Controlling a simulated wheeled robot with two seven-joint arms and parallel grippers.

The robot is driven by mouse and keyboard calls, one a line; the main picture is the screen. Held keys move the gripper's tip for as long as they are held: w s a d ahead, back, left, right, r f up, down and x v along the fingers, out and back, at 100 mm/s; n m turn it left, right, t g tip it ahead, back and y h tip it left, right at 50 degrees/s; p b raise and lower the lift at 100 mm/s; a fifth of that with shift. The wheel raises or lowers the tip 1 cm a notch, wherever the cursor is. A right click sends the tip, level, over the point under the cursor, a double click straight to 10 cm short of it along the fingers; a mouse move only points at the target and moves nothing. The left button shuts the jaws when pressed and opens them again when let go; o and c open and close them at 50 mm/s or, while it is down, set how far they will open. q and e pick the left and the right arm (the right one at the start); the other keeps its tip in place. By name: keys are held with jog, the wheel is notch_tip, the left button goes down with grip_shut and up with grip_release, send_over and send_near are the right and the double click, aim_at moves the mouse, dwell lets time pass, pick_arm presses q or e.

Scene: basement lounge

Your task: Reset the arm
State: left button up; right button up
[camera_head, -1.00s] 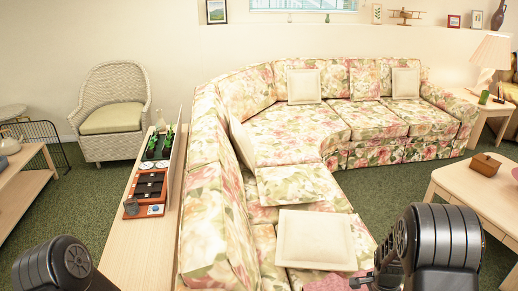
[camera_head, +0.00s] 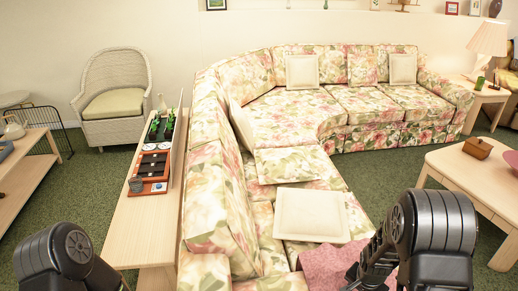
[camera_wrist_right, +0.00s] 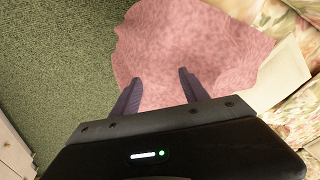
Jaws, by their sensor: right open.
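My right gripper (camera_wrist_right: 160,84) is open, its two dark fingers apart with nothing between them, above a pink cloth in the right wrist view (camera_wrist_right: 190,45). In the head view the pink cloth (camera_head: 328,262) lies on the near end of the floral sofa (camera_head: 215,215), partly hidden by my right arm (camera_head: 432,225). My left arm (camera_head: 62,255) shows at the lower left; its gripper is out of view.
A long narrow table (camera_head: 135,225) stands left of the sofa, holding a tray (camera_head: 150,185), bottles and a dark jar. A coffee table (camera_head: 450,165) with a wooden box (camera_head: 477,148) is at right. Green carpet (camera_head: 95,185) is open at left.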

jog(key=s+a+f+n, duration=0.1)
jog(key=a, duration=0.1)
jog(key=a+f+n, duration=0.1)
jog(key=a, duration=0.1)
jog(key=s+a+f+n+y, duration=0.1)
jog(key=a+f, duration=0.1)
jog(key=shift+s+a+n, duration=0.25)
jog(key=shift+s+n, duration=0.05)
jog(key=s+a+f+n+y, duration=0.2)
jog(key=s+a, duration=0.6)
jog(key=a, duration=0.2)
jog(key=s+a+f+n+g+y, duration=0.1)
jog(key=s+a+f+n+y, duration=0.1)
jog(key=s+a, duration=0.7)
jog(key=shift+s+a+f+n, duration=0.15)
jog(key=shift+s+a+n, duration=0.15)
jog(key=shift+a+n, duration=0.35)
jog(key=shift+d, duration=0.1)
